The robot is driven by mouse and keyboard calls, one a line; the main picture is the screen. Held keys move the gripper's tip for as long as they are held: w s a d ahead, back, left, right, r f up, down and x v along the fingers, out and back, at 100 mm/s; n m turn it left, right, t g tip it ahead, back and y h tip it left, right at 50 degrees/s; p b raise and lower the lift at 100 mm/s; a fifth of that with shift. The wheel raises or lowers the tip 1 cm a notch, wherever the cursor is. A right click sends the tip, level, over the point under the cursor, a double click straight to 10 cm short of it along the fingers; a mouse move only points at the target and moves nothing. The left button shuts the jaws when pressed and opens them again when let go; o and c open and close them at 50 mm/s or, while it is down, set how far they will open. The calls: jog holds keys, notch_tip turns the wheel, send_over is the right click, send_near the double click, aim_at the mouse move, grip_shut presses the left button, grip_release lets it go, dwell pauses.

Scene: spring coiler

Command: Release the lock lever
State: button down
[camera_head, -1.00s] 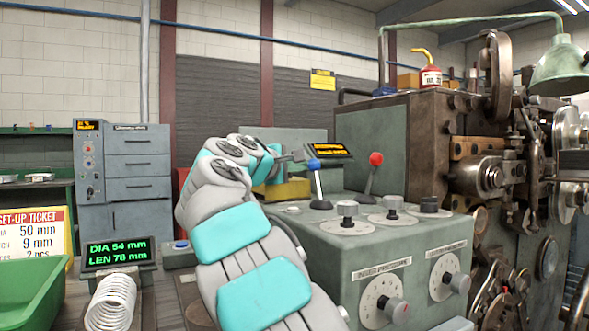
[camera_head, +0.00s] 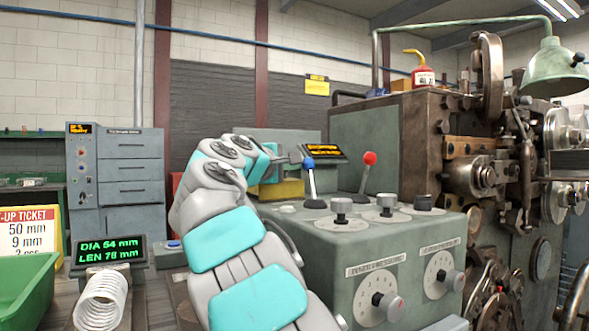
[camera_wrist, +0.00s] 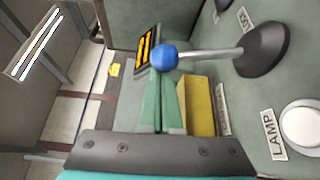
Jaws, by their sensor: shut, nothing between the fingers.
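A lever with a blue ball knob (camera_head: 308,163) stands on the grey-green control box (camera_head: 300,240), on a black conical base. A second lever with a red knob (camera_head: 370,158) stands to its right and leans right. My gripper (camera_head: 287,158) is shut and empty, just left of the blue knob. In the wrist view the green fingers (camera_wrist: 161,80) are together, their tips close to the blue knob (camera_wrist: 164,56); I cannot tell whether they touch.
A yellow block (camera_head: 284,189) lies beside the fingers. A small orange-text display (camera_head: 324,152) stands behind the blue knob. Several dials cover the box's top and front. The coiling machine (camera_head: 500,180) fills the right side. A green bin (camera_head: 25,290) and a coiled spring (camera_head: 101,300) are at left.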

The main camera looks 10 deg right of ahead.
aim_at(311, 160)
jog(key=shift+s, duration=0.1)
jog(key=s+m+b, duration=0.1)
jog(key=b, duration=0.1)
jog(key=s+d+m+t+h+b, duration=0.1)
jog(key=b, duration=0.2)
jog(key=shift+s+m, duration=0.15)
jog(key=shift+m, duration=0.15)
jog(key=shift+s+d+r+m+h+b, duration=0.2)
jog(key=shift+s+m+h+b, duration=0.2)
jog(key=shift+s+m+b, duration=0.45)
jog(key=shift+s+d+r+t+b, duration=0.15)
jog(key=shift+s+b, duration=0.1)
jog(key=shift+s, duration=0.2)
jog(key=shift+s+d+r+t+b, duration=0.15)
jog(key=shift+s+b, duration=0.1)
jog(key=shift+s, duration=0.2)
jog(key=shift+s+f, duration=0.1)
jog(key=shift+f, duration=0.05)
